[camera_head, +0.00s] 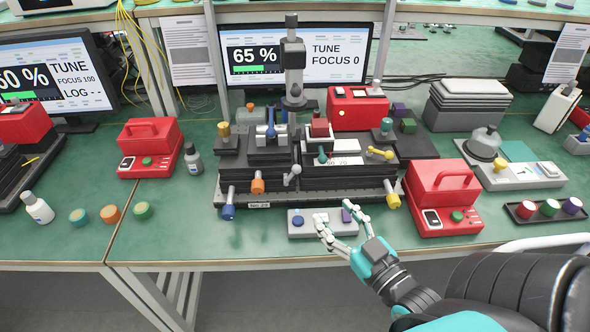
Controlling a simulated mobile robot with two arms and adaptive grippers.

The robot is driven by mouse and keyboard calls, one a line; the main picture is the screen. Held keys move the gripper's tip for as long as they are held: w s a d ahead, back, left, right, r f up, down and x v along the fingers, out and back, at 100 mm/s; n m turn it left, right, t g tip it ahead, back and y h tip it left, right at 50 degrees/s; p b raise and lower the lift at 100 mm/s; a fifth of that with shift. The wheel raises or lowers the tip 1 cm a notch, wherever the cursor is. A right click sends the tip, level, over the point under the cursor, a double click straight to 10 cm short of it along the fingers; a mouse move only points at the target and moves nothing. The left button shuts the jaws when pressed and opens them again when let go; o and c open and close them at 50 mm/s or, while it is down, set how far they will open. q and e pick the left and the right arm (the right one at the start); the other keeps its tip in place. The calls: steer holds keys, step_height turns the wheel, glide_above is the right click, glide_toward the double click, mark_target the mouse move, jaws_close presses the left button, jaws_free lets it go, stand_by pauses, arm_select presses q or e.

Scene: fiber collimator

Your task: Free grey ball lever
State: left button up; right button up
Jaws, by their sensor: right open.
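The grey ball lever (291,176) sits at the front middle of the black fiber collimator stage (300,197), its ball end pointing up and right. My right gripper (334,212) is open and empty. Its two white fingers reach over a small grey box (300,231) in front of the stage, to the right of and nearer than the lever. The gripper is apart from the lever; whether a finger touches the grey box I cannot tell. The box has a blue button and a purple button; its middle is partly hidden by the fingers. My left gripper is not in view.
An orange knob (258,184), a blue knob (228,211) and yellow levers (381,153) stick out around the stage. Red cases stand at left (149,150) and right (443,200). A monitor (341,53) behind reads 65 %, TUNE, FOCUS 0.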

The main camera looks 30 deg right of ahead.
mark_target(297, 173)
steer(key=w, duration=1)
steer(key=w+d+b, duration=0.1)
steer(key=w, duration=0.4)
steer(key=shift+w, duration=0.4)
steer(key=shift+a, duration=0.1)
jaws_close()
